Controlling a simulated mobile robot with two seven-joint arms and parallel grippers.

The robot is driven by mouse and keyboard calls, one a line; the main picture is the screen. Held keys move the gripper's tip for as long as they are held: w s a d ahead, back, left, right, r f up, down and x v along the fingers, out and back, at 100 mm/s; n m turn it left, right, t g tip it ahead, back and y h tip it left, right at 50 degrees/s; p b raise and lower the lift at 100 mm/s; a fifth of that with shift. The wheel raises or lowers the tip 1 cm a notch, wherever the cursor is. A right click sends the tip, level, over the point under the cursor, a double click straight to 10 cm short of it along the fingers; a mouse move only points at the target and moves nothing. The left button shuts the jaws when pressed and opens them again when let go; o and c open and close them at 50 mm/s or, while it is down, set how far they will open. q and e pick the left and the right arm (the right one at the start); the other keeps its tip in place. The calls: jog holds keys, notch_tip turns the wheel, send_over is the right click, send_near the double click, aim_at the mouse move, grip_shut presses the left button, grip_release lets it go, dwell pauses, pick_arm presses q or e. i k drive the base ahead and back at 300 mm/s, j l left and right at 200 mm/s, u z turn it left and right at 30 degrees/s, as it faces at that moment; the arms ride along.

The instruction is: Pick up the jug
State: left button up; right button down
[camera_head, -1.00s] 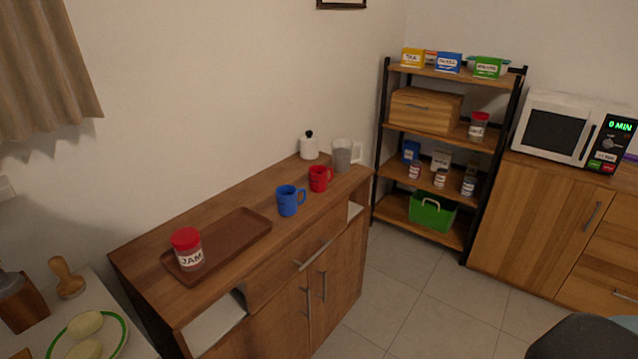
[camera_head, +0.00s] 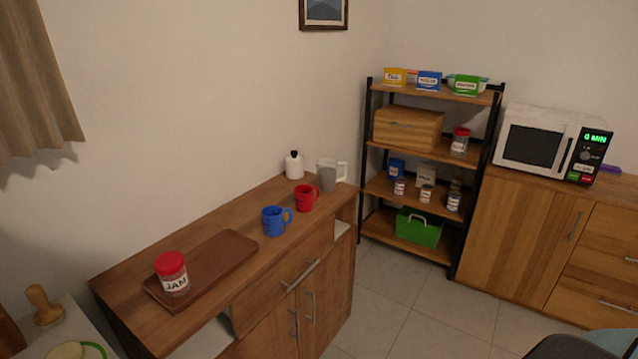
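A grey jug (camera_head: 327,177) with a white handle on its right side stands upright at the far end of the wooden sideboard (camera_head: 215,238). A red mug (camera_head: 306,198) stands in front of it, and a white container with a black knob (camera_head: 293,165) stands to its left near the wall. Nothing touches the jug's handle. Neither of my grippers shows in the view.
A blue mug (camera_head: 276,221) and a brown tray (camera_head: 223,252) with a red-lidded jam jar (camera_head: 172,273) are on the sideboard. A shelf rack (camera_head: 427,155) stands in the corner. A microwave (camera_head: 547,143) sits on a cabinet at right. The tiled floor (camera_head: 390,300) between is clear.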

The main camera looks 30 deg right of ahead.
aim_at(326, 167)
jog(key=i+l, duration=0.15)
jog(key=l, duration=0.2)
jog(key=i+l, duration=0.2)
jog(key=l, duration=0.2)
jog(key=i+l+u, duration=0.1)
jog(key=l, duration=0.25)
jog(key=i+l, duration=0.2)
jog(key=l, duration=0.15)
jog(key=i+l, duration=0.15)
jog(key=l, duration=0.25)
jog(key=i+l, duration=0.15)
jog(key=l, duration=0.2)
jog(key=i+l+u, duration=0.1)
jog(key=l, duration=0.3)
jog(key=i+l, duration=0.2)
jog(key=l, duration=0.2)
